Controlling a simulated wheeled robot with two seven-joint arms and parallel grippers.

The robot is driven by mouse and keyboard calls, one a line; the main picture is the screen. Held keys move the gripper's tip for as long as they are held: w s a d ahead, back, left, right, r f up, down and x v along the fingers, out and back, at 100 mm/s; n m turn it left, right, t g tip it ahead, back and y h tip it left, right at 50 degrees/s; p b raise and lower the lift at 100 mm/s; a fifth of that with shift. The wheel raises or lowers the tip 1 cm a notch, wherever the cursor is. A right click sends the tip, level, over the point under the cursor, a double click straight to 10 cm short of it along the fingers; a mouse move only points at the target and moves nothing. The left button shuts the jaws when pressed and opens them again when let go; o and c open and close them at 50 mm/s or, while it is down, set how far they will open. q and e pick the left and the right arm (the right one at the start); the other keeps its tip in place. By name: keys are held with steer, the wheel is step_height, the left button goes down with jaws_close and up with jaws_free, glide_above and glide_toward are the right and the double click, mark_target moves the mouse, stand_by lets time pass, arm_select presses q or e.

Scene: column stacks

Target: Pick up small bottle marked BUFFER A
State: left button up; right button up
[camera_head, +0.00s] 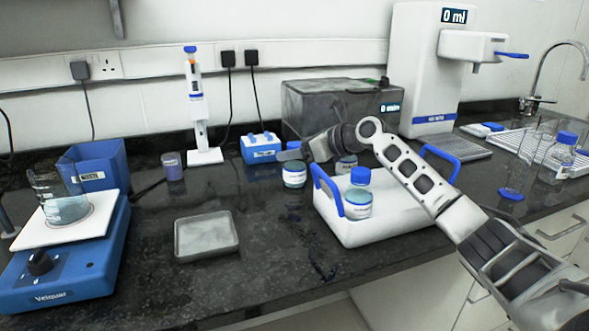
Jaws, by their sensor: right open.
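A blue-capped bottle (358,195) stands upright in the white carrier (385,232) with blue handles. The label writing is too small to read, so I cannot tell which is BUFFER A. My left gripper is not in view.
A grey box with a display (320,105) stands close behind the gripper. A blue-and-white rack (260,149) and a pipette on a stand (204,156) are to its left. A shallow grey tray (206,236) and a blue stirrer (70,265) with a beaker are further left. Counter between is clear.

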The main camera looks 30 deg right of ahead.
steer(key=shift+w, duration=0.2)
jaws_close()
steer(key=shift+r, duration=0.1)
